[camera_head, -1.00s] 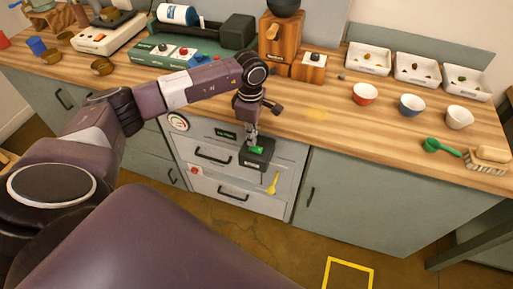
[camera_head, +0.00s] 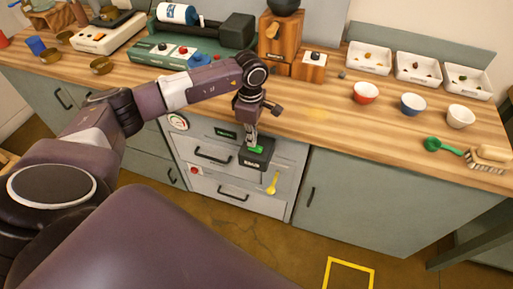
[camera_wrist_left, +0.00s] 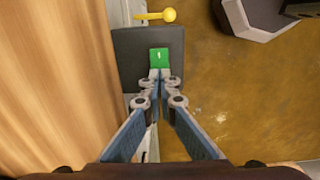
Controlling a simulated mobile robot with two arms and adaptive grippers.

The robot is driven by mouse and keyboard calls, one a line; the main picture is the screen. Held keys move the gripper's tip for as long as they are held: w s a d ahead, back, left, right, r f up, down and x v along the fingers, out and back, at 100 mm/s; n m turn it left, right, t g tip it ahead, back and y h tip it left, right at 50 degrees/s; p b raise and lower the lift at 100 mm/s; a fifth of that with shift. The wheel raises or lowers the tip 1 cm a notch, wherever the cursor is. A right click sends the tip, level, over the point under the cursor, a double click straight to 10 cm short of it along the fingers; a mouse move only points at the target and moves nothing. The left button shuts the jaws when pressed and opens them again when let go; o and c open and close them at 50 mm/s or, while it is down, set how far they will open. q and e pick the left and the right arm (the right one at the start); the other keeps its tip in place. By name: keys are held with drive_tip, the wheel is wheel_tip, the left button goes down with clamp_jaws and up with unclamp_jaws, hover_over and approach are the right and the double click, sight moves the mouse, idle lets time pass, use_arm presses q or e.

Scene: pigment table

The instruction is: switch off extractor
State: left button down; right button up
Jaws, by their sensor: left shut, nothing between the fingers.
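A black switch box (camera_head: 258,161) sticks out from the front of the grey drawer unit below the worktop. It bears a green rocker (camera_head: 257,150) on top. My left gripper (camera_head: 252,145) points down at the rocker, its fingers shut and empty. In the left wrist view the shut fingertips (camera_wrist_left: 160,73) are at the near edge of the green rocker (camera_wrist_left: 159,56), on the dark box (camera_wrist_left: 126,62). They look in contact or very close; I cannot tell whether they press it. My right gripper is not in view.
A yellow spoon-shaped thing (camera_head: 272,183) hangs beside the box, and a red button (camera_head: 195,170) is on the drawer front to the left. The wooden worktop (camera_head: 310,135) above carries bowls, trays and devices.

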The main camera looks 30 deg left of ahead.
use_arm(q)
drive_tip(key=shift+s+f+b, duration=0.1)
drive_tip(key=shift+f+b, duration=0.55)
drive_tip(key=shift+f, duration=0.1)
idle(0.3)
drive_tip(key=shift+r+p, duration=0.6)
drive_tip(key=shift+r, duration=0.15)
drive_tip(key=shift+r+p, duration=1.45)
drive_tip(key=shift+r, duration=1.3)
